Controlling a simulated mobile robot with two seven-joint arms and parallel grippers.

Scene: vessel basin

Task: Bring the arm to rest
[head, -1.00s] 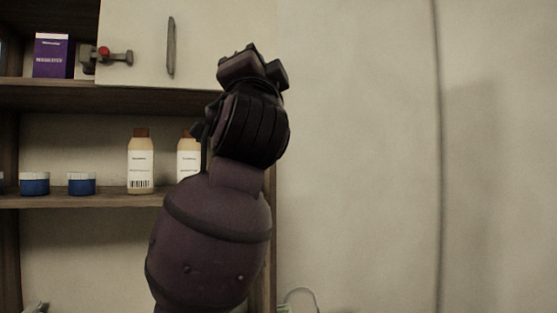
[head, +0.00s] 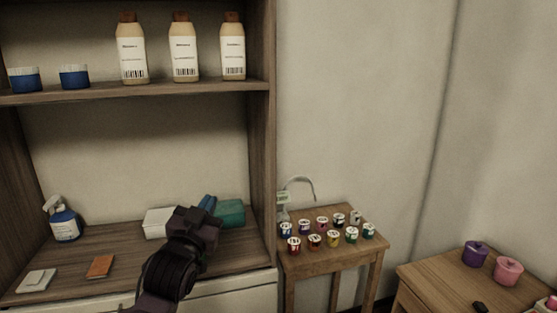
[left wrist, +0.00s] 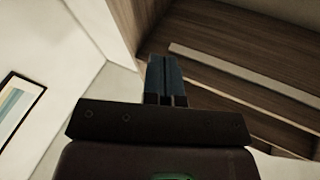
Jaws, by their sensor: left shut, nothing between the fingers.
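My left gripper (head: 208,203) is low in the head view, in front of the shelf unit's bottom shelf. Its dark arm comes up from the lower edge. In the left wrist view my left gripper (left wrist: 167,102) has its fingers together, with nothing between them. Beyond the fingers are a wooden panel and a pale wall. My right gripper does not show in either view.
The wooden shelf unit (head: 262,130) holds several bottles, blue jars, a spray bottle (head: 63,222), and folded cloths (head: 230,213). A small table (head: 303,263) bears several small cups. Another table (head: 440,285) with purple (head: 475,254) and pink pots (head: 508,270) stands right.

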